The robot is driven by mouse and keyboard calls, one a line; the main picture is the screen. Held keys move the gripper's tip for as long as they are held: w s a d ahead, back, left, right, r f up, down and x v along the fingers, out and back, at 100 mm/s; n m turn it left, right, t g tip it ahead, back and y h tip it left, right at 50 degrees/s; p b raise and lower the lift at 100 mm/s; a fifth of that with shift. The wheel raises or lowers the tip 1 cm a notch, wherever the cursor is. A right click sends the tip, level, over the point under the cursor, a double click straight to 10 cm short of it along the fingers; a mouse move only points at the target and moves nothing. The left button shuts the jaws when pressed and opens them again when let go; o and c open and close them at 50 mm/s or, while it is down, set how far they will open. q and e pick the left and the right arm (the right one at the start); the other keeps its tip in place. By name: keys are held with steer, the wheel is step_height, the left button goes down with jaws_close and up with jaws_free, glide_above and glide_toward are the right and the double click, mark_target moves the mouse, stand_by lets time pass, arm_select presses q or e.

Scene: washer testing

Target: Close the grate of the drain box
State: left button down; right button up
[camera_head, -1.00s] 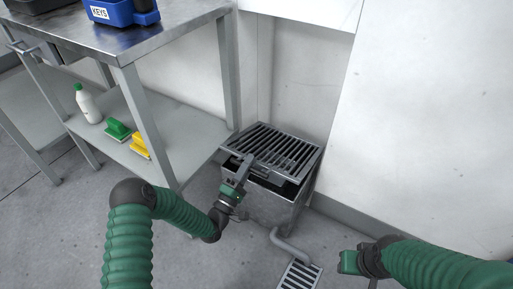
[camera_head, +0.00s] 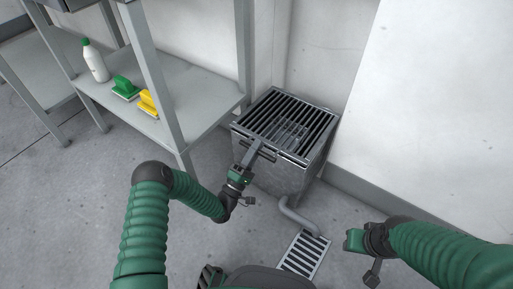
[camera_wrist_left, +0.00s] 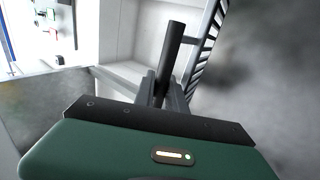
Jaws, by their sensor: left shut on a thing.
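The drain box (camera_head: 285,177) is a grey metal box against the wall. Its slatted grate (camera_head: 290,112) lies across the top and looks level with the rim, with no clear gap at the front. My left gripper (camera_head: 255,150) is at the grate's front edge, shut on the grate's handle. In the left wrist view the handle (camera_wrist_left: 172,52) is a dark round bar between the fingers (camera_wrist_left: 163,95), with the grate's slats (camera_wrist_left: 208,45) beside it. The fingers hide part of the front edge. My right gripper (camera_head: 366,245) is apart from the box at lower right; its jaw opening is unclear.
A metal shelf table (camera_head: 160,115) stands left of the box, carrying a white bottle (camera_head: 95,62), a green brush (camera_head: 125,88) and a yellow brush (camera_head: 148,102). A pipe (camera_head: 297,215) leads from the box to a floor drain (camera_head: 304,254). The wall is close on the right.

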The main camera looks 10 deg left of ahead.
arm_select(q)
steer(key=c, duration=1.4)
jaws_free()
steer(key=shift+a, duration=0.1)
steer(key=p+v, duration=0.6)
steer(key=v, duration=1.1)
steer(key=shift+f+p, duration=0.1)
steer(key=shift+p, duration=0.3)
